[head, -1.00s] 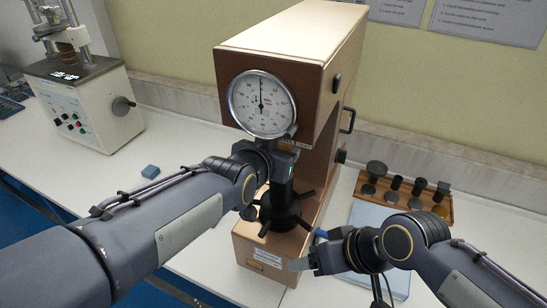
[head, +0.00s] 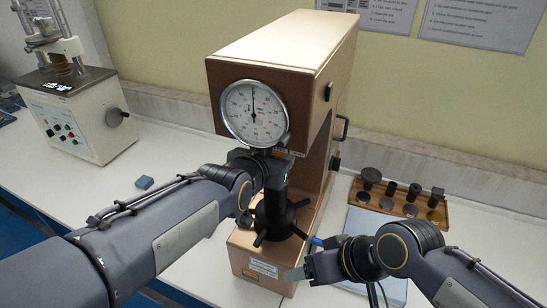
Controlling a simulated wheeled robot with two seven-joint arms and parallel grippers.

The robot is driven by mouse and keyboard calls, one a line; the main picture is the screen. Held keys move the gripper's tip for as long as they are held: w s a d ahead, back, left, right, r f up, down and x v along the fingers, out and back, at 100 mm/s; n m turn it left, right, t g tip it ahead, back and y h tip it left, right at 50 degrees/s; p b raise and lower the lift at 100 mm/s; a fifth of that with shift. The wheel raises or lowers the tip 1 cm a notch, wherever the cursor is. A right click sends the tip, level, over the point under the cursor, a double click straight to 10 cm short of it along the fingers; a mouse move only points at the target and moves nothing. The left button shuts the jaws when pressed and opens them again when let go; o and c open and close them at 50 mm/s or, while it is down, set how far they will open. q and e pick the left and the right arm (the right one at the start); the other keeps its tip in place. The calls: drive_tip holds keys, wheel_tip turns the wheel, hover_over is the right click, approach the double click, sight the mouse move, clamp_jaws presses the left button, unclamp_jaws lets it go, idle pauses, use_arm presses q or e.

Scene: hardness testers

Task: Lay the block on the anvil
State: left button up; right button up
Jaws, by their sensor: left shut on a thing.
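My left gripper (head: 265,160) is at the brown hardness tester (head: 268,62), just below its dial, in front of the dark column. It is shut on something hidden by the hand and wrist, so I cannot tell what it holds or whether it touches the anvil. The anvil is not clearly visible; below the hand is the dark spoked handwheel (head: 273,214).
A wooden rack (head: 432,213) with several dark anvils and discs stands right of the tester. A pale blue mat (head: 366,225) lies before it, partly behind my right arm. Another testing machine (head: 75,115) stands at the far left. The table between the machines is mostly clear.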

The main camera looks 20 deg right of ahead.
use_arm(q)
drive_tip(key=shift+f, duration=0.1)
drive_tip(key=o, duration=1)
drive_tip(key=shift+f, duration=0.1)
drive_tip(key=shift+c, duration=1.1)
drive_tip(key=s+a, duration=0.4)
drive_tip(key=a, duration=0.1)
drive_tip(key=shift+s+a+r, duration=0.15)
drive_tip(key=shift+s+r, duration=0.1)
drive_tip(key=shift+s, duration=0.1)
